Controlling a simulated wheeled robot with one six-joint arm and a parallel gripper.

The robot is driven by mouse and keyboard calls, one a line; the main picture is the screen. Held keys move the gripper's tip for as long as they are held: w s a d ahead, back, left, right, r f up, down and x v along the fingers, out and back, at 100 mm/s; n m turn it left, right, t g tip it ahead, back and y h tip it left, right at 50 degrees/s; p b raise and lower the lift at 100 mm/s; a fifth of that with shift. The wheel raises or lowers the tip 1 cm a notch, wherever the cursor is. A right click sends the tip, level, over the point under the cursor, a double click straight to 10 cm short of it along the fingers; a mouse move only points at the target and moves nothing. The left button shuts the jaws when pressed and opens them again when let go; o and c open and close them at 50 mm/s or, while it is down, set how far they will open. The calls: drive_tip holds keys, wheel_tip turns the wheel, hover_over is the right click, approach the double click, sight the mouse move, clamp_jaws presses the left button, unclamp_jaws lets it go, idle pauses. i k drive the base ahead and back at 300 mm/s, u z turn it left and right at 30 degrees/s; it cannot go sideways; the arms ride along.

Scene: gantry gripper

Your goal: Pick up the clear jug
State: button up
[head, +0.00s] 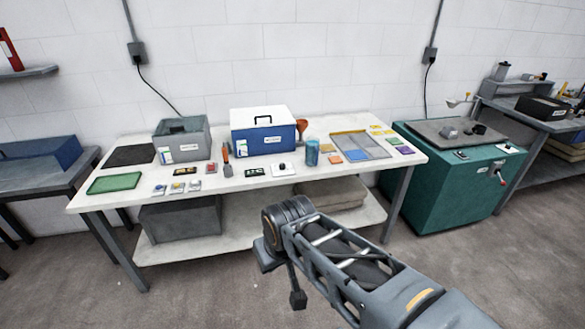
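I cannot make out a clear jug for certain. A blue, cup-like vessel (311,152) stands upright on the white table (225,184), right of the middle; I cannot tell whether it is clear or has a handle. My arm reaches in from the lower right, in front of the table. A small dark end part, which may be my gripper (298,299), hangs low over the floor, apart from the table. Its fingers cannot be made out, and nothing is seen held in it.
On the table are a grey bin (182,139), a blue box with white lid (263,131), a green tray (114,183), a divided tray (360,145) and several small items. A green machine (462,185) stands close at right. Floor in front is clear.

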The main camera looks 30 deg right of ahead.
sight(312, 146)
drive_tip(key=u, duration=0.3)
drive_tip(key=k, duration=0.5)
drive_tip(key=z, duration=1)
drive_tip(key=i, duration=1.35)
drive_tip(key=u, duration=0.75)
drive_tip(key=i, duration=0.5)
drive_tip(key=u, duration=0.65)
